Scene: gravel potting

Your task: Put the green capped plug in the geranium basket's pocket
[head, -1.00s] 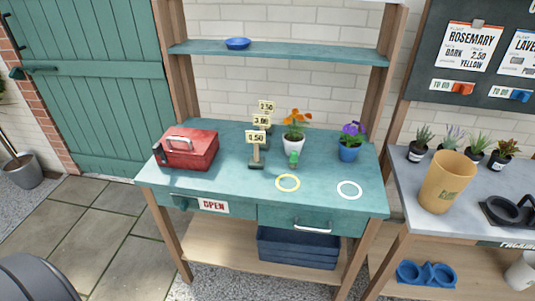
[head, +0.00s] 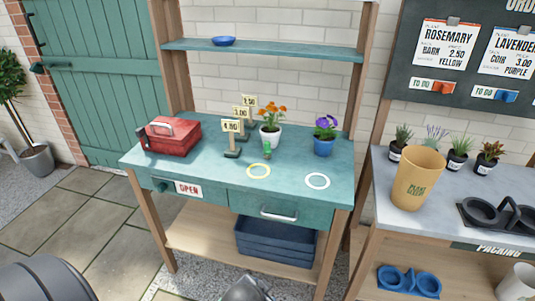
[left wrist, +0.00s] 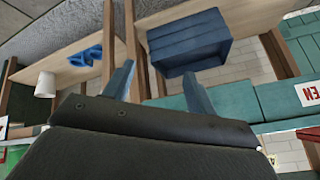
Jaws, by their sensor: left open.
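A small green object (head: 267,152), which may be the green capped plug, is on the teal bench just in front of a white pot with orange flowers (head: 271,135). It is too small to make out its cap. I cannot identify a geranium basket or its pocket in these views. My left gripper (left wrist: 160,88) shows in the left wrist view with its two blue-grey fingers apart and nothing between them. It is away from the green object, with the underside of the bench beyond it. My right gripper is not in view.
A blue crate (head: 272,243) sits below. A grey table (head: 440,190) stands right.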

